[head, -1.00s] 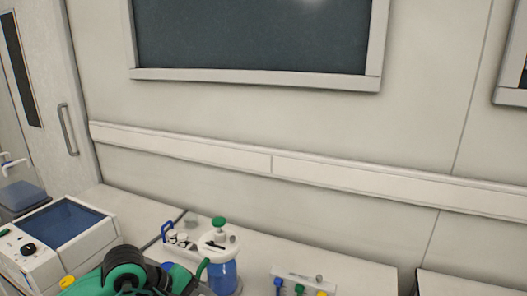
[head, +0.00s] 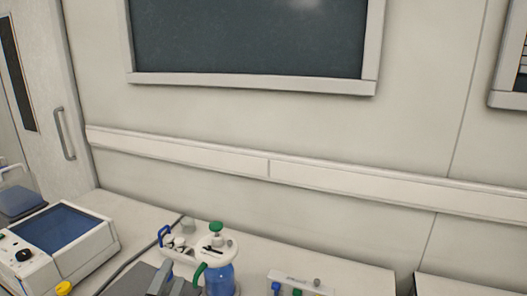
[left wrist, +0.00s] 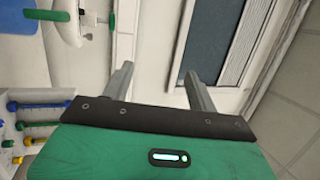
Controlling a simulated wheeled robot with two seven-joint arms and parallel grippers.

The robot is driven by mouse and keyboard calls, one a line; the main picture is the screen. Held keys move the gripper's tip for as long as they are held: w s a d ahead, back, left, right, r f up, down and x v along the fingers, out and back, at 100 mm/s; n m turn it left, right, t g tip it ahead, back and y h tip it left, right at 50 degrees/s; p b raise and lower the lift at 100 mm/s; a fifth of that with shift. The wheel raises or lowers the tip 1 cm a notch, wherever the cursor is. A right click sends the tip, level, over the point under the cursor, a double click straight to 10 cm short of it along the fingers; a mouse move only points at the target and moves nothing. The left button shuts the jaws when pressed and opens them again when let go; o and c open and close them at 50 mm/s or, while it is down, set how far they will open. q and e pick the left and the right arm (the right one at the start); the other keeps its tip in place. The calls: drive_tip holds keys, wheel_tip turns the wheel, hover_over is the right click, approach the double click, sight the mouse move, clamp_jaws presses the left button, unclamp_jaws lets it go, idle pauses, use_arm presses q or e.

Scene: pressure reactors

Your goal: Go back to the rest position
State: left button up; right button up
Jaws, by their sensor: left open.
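My left gripper (head: 168,281) shows at the bottom edge of the head view, its grey fingers left of the pressure reactor. In the left wrist view the two fingers of this gripper (left wrist: 158,85) stand apart with nothing between them. The pressure reactor (head: 220,280) has a blue vessel, a white top, a green knob and a green handle. Part of a white fixture with a green handle (left wrist: 70,17) shows at the top left of the left wrist view. My right gripper is not in view.
A white instrument with a blue panel (head: 62,232) stands on the bench at left. A white block with coloured knobs (head: 300,281) sits right of the reactor. The bench top (head: 350,272) is bare at its right end. A wall rail (head: 330,178) runs behind.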

use_arm(q)
drive_tip(key=s+a+f+n+g+y, duration=0.3)
drive_tip(key=f+n+g, duration=0.25)
drive_tip(key=f, duration=0.25)
drive_tip(key=s+a+f+n+g+y, duration=0.3)
drive_tip(key=s+f+n+g, duration=0.1)
drive_tip(key=f+n, duration=0.4)
drive_tip(key=s+d+f+n+g+h, duration=0.2)
drive_tip(key=s+f+n+g, duration=0.2)
drive_tip(key=s+f+g, duration=0.7)
drive_tip(key=s+f+t, duration=0.1)
drive_tip(key=s+f, duration=0.2)
drive_tip(key=f, duration=1.3)
drive_tip(key=s+f+t, duration=0.1)
drive_tip(key=s+f, duration=0.2)
drive_tip(key=f, duration=1.2)
drive_tip(key=s+a+f+g, duration=0.1)
drive_tip(key=s+a+f, duration=0.1)
drive_tip(key=s+f, duration=0.7)
drive_tip(key=s+a+f+p, duration=0.1)
drive_tip(key=s+f, duration=0.8)
drive_tip(key=f, duration=0.1)
drive_tip(key=shift+s+a+g, duration=0.3)
drive_tip(key=shift+a+g, duration=0.05)
drive_tip(key=shift+a, duration=0.05)
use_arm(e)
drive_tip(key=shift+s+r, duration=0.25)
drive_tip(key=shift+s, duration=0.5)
